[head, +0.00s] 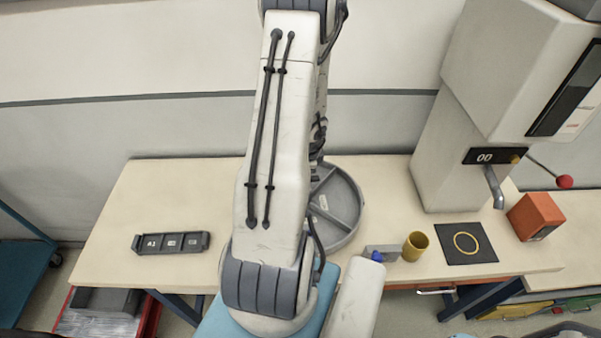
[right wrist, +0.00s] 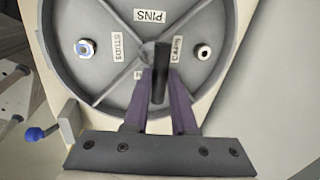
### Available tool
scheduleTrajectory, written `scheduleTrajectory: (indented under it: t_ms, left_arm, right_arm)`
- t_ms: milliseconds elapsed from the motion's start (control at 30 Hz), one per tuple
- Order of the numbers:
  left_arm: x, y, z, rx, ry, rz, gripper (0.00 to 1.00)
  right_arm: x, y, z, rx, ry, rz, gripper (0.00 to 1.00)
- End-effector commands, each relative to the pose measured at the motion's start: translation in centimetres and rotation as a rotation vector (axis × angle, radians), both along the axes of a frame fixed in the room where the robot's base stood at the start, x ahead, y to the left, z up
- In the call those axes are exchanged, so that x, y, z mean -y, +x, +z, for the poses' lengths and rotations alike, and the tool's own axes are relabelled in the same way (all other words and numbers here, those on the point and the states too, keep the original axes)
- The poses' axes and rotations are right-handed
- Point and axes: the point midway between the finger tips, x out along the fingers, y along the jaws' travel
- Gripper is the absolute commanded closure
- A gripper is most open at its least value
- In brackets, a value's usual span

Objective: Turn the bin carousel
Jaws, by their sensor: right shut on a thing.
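The bin carousel (head: 347,207) is a round grey tray on the table, split by thin walls, and my arm hides much of it in the head view. In the right wrist view the carousel (right wrist: 104,62) shows labels, among them PINS and STUDS. My arm hides this gripper in the head view. My left gripper is not in view.
A grey block with a blue knob (head: 377,256) and a yellow cup (head: 415,246) stand right of the carousel. Further right are a black mat (head: 480,256) with a yellow ring, an orange box (head: 534,217) and a machine (head: 440,165). A labelled dark tray (head: 171,243) lies left.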

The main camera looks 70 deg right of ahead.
Motion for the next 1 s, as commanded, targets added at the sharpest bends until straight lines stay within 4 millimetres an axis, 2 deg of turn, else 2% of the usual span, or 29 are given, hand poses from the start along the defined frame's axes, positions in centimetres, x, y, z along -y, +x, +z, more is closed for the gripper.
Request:
scheduleTrajectory:
  t_ms: [300, 867, 900, 967, 1000]
  left_arm:
    - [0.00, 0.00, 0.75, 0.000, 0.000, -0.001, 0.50]
    - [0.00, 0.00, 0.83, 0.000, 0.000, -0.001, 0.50]
    - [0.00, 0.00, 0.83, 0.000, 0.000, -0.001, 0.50]
    - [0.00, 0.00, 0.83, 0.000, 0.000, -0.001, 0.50]
    - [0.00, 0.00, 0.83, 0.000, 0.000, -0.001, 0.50]
  right_arm:
    - [0.30, -0.43, 0.06, 0.000, -0.001, -0.078, 1.00]
    - [0.37, -0.46, 0.00, -0.001, -0.002, -0.095, 1.00]
    - [0.37, -0.46, 0.01, -0.001, -0.002, -0.095, 0.71]
    - [0.36, -0.45, 0.01, -0.001, -0.002, -0.095, 0.48]
    - [0.36, -0.44, 0.01, -0.001, -0.002, -0.095, 0.45]
